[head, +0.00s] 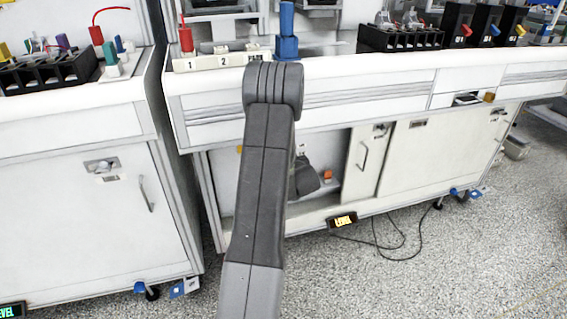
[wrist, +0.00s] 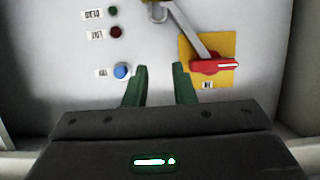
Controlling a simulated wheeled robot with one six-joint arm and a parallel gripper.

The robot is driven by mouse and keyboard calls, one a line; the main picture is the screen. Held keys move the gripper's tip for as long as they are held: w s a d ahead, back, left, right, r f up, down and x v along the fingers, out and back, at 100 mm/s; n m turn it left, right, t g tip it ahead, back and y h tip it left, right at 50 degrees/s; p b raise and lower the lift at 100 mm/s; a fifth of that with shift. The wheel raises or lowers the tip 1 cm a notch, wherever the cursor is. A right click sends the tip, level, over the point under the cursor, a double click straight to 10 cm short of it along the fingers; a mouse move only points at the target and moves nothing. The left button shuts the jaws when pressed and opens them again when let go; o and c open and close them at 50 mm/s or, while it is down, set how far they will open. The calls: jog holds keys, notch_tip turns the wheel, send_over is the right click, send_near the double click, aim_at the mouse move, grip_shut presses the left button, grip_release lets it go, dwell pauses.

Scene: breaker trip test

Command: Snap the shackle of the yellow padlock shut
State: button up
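In the head view my arm hides much of the cabinet opening.
A blue button (wrist: 122,71) sits left of the fingers, below a dark red and a green one. In the head view, a white workbench (head: 350,90) has an open cabinet below. A black cable (head: 400,243) lies on the floor.

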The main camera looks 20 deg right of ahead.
jog(key=shift+w+a+r+t, duration=0.1)
jog(key=shift+w+r+t, duration=0.35)
jog(key=shift+r, duration=0.45)
jog(key=c, duration=0.3)
jog(key=shift+w, duration=0.15)
grip_shut()
jog(key=w+f+b, duration=0.1)
jog(key=w+f, duration=0.1)
jog(key=w, duration=0.1)
jog(key=w+f+b, duration=0.1)
jog(key=w+f, duration=0.1)
jog(key=w, duration=0.1)
jog(key=w+f+b, duration=0.1)
jog(key=w, duration=0.2)
jog(key=shift+w+a+f+b, duration=0.1)
jog(key=shift+w+f+b, duration=0.15)
jog(key=shift+f+b, duration=0.15)
jog(key=shift+f, duration=0.4)
